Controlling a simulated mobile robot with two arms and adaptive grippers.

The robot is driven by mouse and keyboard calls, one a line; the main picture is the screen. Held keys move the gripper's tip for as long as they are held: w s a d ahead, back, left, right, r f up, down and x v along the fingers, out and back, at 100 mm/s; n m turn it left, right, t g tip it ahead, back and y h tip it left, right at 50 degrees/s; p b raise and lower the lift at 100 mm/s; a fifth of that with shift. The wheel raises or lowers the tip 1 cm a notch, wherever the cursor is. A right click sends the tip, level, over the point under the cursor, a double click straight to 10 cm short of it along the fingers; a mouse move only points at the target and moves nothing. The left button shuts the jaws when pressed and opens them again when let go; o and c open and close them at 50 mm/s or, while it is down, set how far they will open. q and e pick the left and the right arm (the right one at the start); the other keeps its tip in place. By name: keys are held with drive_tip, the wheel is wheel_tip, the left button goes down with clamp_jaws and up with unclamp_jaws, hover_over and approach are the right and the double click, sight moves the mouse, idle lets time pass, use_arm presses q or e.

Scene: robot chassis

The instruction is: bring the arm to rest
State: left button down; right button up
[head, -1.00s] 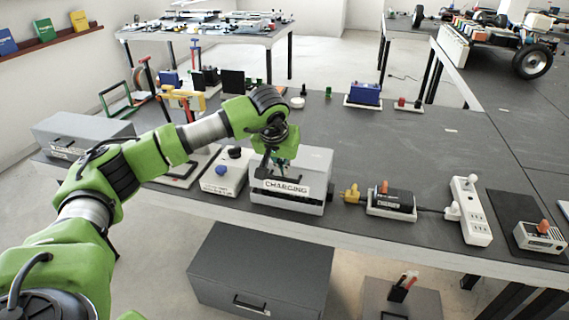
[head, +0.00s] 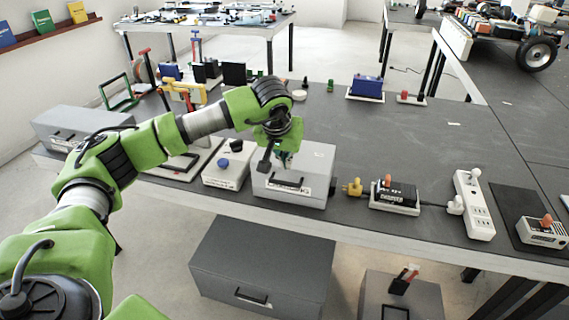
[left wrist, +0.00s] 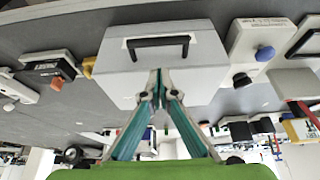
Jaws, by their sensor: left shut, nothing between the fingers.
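My left arm reaches in from the left in the head view. The fingers look apart from the handle, though I cannot tell the exact gap. My right gripper does not show.
A white box with a blue knob (head: 222,168) stands left of the charging box. Right of it are a yellow plug (head: 353,187), a black charger (head: 394,194) and a white power strip (head: 473,204). A grey drawer box (head: 262,270) stands below the table.

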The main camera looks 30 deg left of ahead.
use_arm(q)
drive_tip(key=s+d+r+b, duration=0.1)
drive_tip(key=s+r, duration=0.5)
drive_tip(key=r, duration=0.1)
drive_tip(key=shift+s+d+b, duration=0.15)
drive_tip(key=shift+d+b, duration=0.1)
drive_tip(key=shift+b, duration=0.1)
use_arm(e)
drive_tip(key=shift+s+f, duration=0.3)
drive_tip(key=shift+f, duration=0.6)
